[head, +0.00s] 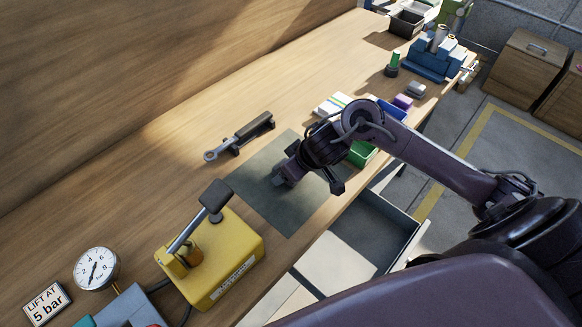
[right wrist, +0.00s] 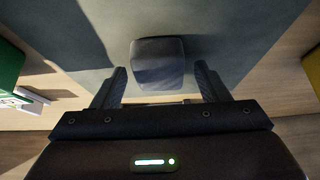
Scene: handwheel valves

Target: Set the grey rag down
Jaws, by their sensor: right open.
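The grey rag (right wrist: 158,62) is a small, dark grey folded pad. In the right wrist view it lies on the grey-green mat (right wrist: 225,30), just ahead of and between my right gripper's fingertips (right wrist: 161,75). The fingers are open, with a gap showing on each side of the rag. In the head view my right gripper (head: 309,180) is low over the mat (head: 252,184), and it hides the rag or leaves it too unclear to pick out. My left gripper is not in view.
A yellow box with a lever (head: 225,262) stands in front of the mat, with a gauge (head: 96,268) and a sign (head: 46,302) at its left. A wrench (head: 226,147) lies behind. A green bin (head: 362,154) is beside my arm. An open drawer (head: 372,229) juts from the bench.

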